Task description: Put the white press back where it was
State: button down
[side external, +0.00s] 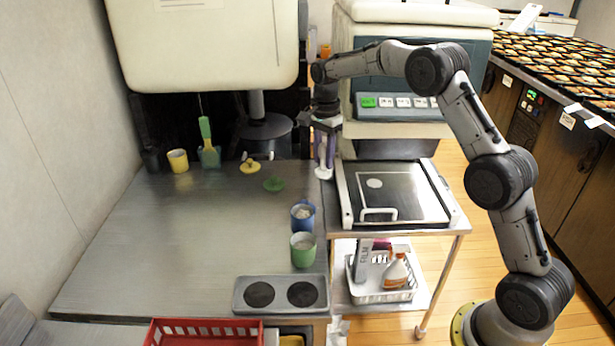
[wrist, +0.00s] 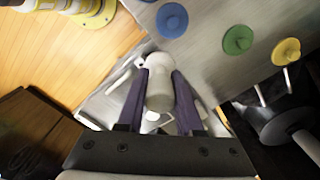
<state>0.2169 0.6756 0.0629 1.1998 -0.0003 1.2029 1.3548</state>
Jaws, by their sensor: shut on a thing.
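My gripper (side external: 325,150) points down at the right edge of the steel counter, near its back. Its purple fingers (wrist: 160,100) are shut on the white press (wrist: 159,90). In the side view the white press (side external: 323,172) hangs below the fingers, close to upright, between the counter and the cart. I cannot tell whether its foot touches a surface.
A blue cup (side external: 303,216) and a green cup (side external: 304,250) stand near the counter's right edge. A cart (side external: 455,222) with a framed panel is close to the right. A machine (side external: 420,80) rises behind it. The counter's middle left is clear.

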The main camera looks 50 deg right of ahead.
jog(key=w+f, duration=0.2)
jog(key=w+d+f, duration=0.1)
jog(key=w+f, duration=0.3)
jog(key=w, duration=0.1)
jog(key=shift+d+f, duration=0.25)
jog(key=shift+w+f, duration=0.15)
jog(key=shift+f, duration=1.65)
jog(key=shift+f, duration=0.1)
jog(key=c, duration=0.6)
grip_release()
jog(key=shift+o, duration=0.2)
